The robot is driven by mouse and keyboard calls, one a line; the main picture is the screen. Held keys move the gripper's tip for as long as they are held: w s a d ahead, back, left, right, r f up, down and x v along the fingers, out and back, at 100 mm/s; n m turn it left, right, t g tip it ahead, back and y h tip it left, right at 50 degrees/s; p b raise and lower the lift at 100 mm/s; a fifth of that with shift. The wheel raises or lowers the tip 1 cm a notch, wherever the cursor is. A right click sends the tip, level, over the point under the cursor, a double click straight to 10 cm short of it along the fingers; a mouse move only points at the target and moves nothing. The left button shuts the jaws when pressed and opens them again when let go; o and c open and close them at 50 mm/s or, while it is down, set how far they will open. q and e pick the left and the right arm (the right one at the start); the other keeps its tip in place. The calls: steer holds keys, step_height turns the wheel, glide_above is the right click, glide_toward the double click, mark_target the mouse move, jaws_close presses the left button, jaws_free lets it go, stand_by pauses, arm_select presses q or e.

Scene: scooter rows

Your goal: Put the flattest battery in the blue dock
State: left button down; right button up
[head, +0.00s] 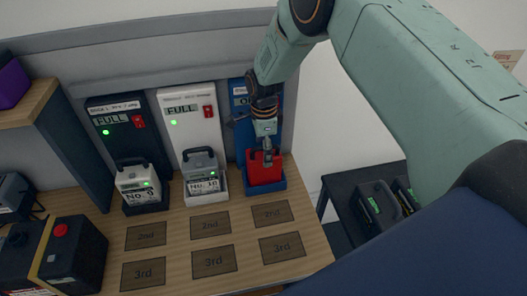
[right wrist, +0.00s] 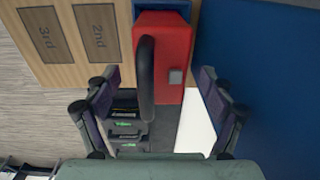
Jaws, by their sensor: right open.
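A red battery (head: 264,170) sits in the cradle at the foot of the blue dock (head: 275,105), at the right end of the dock row. In the right wrist view the red battery (right wrist: 175,55) and its black handle (right wrist: 147,75) lie between the fingers. My right gripper (head: 267,155) is at the top of this battery; its fingers (right wrist: 157,90) are open and spread on both sides. The arm covers part of the blue dock and its display. My left gripper is not in view.
A dark dock (head: 107,115) holds battery No. 9 (head: 138,184); a white dock (head: 188,110) holds battery No. 10 (head: 201,175). Both displays read FULL. Marked 2nd and 3rd plates (head: 210,224) in front are empty. Dark batteries (head: 380,208) stand on a lower dark table at right.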

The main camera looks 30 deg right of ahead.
step_height(320, 180, up, 20)
steer(key=p, duration=0.7)
steer(key=shift+s+f, duration=0.15)
steer(key=shift+s, duration=0.2)
stand_by(0.4)
steer(key=shift+a, duration=0.1)
steer(key=s+a+r, duration=0.2)
steer(key=s+r, duration=0.5)
steer(key=r, duration=0.6)
steer(key=shift+s, duration=0.35)
stand_by(0.7)
steer(key=w+d+f, duration=0.1)
steer(key=w+f, duration=0.4)
steer(key=f, duration=0.4)
steer(key=shift+w+d+f, duration=0.25)
steer(key=shift+w+f, duration=0.1)
steer(key=shift+w, duration=0.05)
